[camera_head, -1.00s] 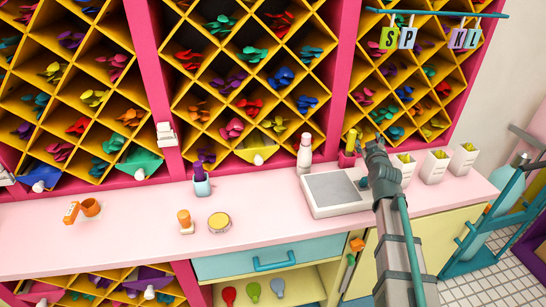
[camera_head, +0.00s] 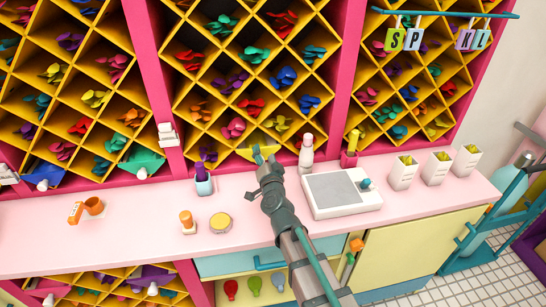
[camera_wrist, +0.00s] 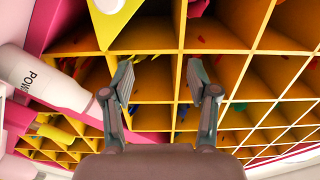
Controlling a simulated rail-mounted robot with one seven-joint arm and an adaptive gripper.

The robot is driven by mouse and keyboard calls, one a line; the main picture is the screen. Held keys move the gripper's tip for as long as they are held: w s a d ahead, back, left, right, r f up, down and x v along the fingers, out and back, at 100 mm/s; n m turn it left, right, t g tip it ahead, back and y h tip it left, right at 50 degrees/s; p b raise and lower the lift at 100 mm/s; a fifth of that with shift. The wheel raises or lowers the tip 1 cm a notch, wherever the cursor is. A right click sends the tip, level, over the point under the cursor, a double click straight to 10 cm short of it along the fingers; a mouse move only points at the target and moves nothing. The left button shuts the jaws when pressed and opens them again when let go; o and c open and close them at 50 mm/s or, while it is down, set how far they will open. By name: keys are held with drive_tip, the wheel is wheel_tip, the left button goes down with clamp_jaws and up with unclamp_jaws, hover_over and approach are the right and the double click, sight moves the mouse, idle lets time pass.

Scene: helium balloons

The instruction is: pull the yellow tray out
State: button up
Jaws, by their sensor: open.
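The yellow tray (camera_head: 258,138) is a triangular front with a white knob at the bottom of the middle diamond rack. In the camera_head view my gripper (camera_head: 265,155) is in front of it and hides its lower part and knob. In the camera_wrist view the tray (camera_wrist: 120,22) shows at the upper left, cut off by the frame edge, with part of its white knob (camera_wrist: 107,5). My gripper (camera_wrist: 165,75) is open and empty there, with the tray off to the left of its fingers. I see no contact with the tray.
A white bottle with a pink cap (camera_head: 306,155) stands close right of my gripper; it also shows in the wrist view (camera_wrist: 45,80). A white scale (camera_head: 340,193) is at the right. A purple-topped holder (camera_head: 203,182) stands left.

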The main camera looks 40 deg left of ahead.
wheel_tip(320, 180, down, 8)
drive_tip(key=b, duration=0.4)
drive_tip(key=shift+s+a+f+b, duration=0.15)
drive_tip(key=shift+f+b, duration=0.1)
drive_tip(key=shift+b, duration=0.15)
drive_tip(key=p+x, duration=0.1)
drive_tip(key=x, duration=0.6)
drive_tip(key=shift+w+a+r+p, duration=0.2)
drive_tip(key=shift+p, duration=0.2)
clamp_jaws()
